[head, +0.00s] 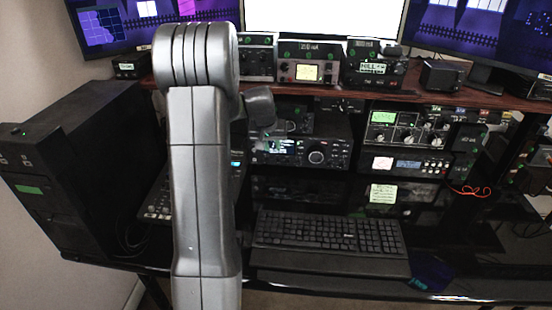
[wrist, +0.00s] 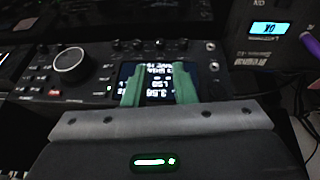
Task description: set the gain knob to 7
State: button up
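My gripper (wrist: 158,88) shows in the wrist view with two green fingers standing apart. It is open and empty, in front of the lit display (wrist: 158,75) of a black radio. The radio's large round knob (wrist: 70,62) is left of the fingers and apart from them. In the head view the radio (head: 300,150) stands on the middle shelf with its big knob (head: 316,157). My arm hides its left side, and the fingers are hard to make out there. A tuner unit (head: 408,130) with several knobs is to the right. No gain label or setting is readable.
Boxes with dials (head: 305,68) stand on the wooden shelf (head: 330,90) above. A keyboard (head: 328,232) lies below the radio. A black computer case (head: 80,165) is at the left. In the wrist view a box with a blue display (wrist: 270,29) is at upper right, beside dark cables.

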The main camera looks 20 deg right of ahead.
aim_at(277, 162)
jog(key=x, duration=0.9)
jog(key=shift+f, duration=0.15)
jog(key=shift+p, duration=0.3)
grip_shut()
